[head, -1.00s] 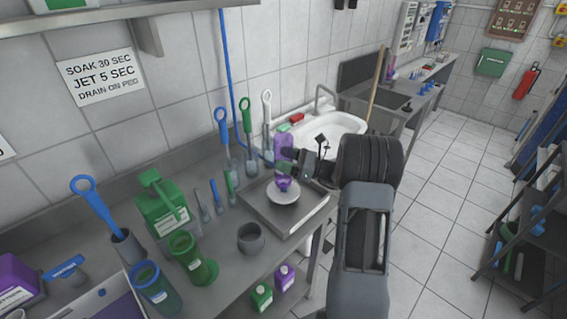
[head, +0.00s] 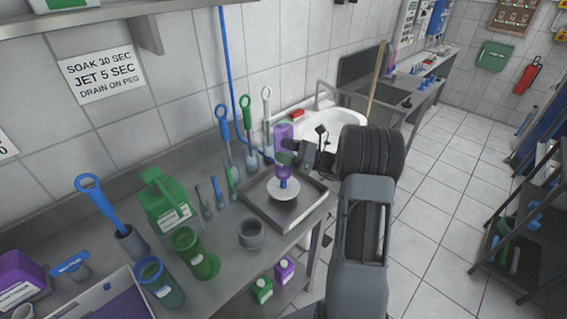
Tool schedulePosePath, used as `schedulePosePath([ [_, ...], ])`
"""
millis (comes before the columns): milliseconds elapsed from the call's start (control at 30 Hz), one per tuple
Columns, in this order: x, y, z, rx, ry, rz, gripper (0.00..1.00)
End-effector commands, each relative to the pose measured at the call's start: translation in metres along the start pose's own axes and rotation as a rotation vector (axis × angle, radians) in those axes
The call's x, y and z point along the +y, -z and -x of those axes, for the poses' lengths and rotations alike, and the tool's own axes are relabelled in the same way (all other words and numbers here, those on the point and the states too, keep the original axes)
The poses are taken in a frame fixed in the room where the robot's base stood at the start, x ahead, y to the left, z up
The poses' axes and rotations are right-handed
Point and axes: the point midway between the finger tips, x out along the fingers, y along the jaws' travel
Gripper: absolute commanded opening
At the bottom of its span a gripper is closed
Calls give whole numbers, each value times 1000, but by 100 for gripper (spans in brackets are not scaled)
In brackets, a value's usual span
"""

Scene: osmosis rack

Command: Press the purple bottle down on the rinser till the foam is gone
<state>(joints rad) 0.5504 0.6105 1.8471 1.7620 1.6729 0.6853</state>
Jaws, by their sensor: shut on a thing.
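The purple bottle (head: 283,168) is upside down, neck downward, above the rinser (head: 284,190). The rinser is a pale round dish in the square metal tray on the bench. A blue part shows between the bottle's neck and the dish; I cannot tell whether the bottle touches it. My gripper (head: 292,152) is shut on the bottle from the right side and partly covers it. Foam inside the bottle is too small to make out.
A grey cup (head: 251,234), a green jug (head: 165,200), a green cylinder (head: 195,253) and a blue cylinder (head: 158,283) stand left of the tray.

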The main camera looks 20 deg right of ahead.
Motion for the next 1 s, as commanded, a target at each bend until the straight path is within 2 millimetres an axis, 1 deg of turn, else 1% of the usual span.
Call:
schedulePosePath([
  [267,0,-2,0,0,0,0,39],
  [700,0,-29,-6,0,0,0,39],
  [1000,0,-29,-6,0,0,0,39],
])
